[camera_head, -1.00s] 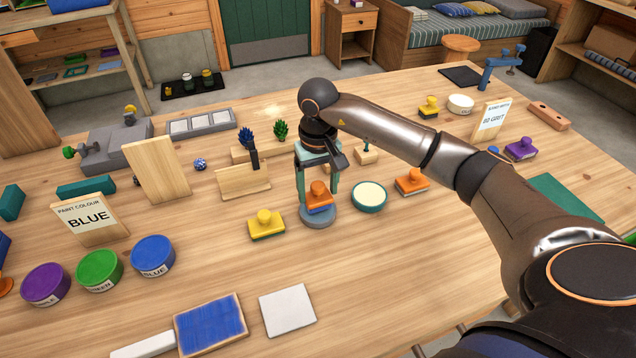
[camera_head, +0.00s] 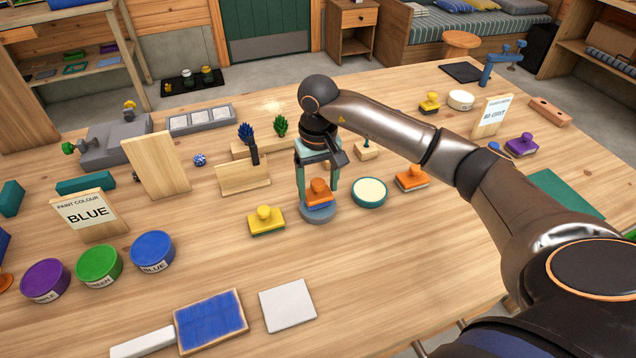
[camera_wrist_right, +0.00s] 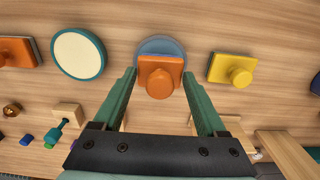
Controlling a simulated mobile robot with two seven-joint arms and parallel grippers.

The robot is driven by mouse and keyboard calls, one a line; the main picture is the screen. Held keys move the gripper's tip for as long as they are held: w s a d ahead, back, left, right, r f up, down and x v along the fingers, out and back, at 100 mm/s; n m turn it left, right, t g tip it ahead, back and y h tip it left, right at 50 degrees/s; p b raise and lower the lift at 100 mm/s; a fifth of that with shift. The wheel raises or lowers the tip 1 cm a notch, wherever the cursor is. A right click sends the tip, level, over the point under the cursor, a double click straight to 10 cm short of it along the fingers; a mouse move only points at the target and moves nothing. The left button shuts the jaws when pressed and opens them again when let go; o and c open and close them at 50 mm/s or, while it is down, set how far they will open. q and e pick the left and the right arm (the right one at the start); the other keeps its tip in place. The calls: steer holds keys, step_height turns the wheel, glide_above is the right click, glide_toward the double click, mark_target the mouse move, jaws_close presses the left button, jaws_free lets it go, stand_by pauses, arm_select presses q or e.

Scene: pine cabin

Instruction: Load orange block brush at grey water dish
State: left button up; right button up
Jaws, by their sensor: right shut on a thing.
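My right gripper (camera_head: 318,180) points down, with its green fingers on either side of an orange block brush (camera_head: 318,198), and is shut on it. The brush has a round knob on top and a blue layer beneath its orange block. It is at the round grey water dish (camera_head: 318,216), overlapping most of it; I cannot tell whether its underside touches the inside. In the right wrist view the brush (camera_wrist_right: 160,78) lies between the fingers (camera_wrist_right: 160,80), with the dish rim (camera_wrist_right: 160,42) showing behind it. My left gripper is not in view.
A teal dish with pale contents (camera_head: 370,192) and another orange block brush (camera_head: 411,179) stand to the right. A yellow block brush (camera_head: 266,222) stands close on the left. Paint tubs (camera_head: 152,251) and a blue-topped board (camera_head: 210,322) are nearer. The table's front right is clear.

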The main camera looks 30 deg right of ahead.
mark_target(319, 182)
steer(key=shift+s+f+b, duration=0.1)
steer(key=shift+f+b, duration=0.4)
stand_by(1.4)
steer(key=shift+r, duration=0.1)
steer(key=shift+r+p, duration=2.2)
steer(key=shift+r, duration=1.3)
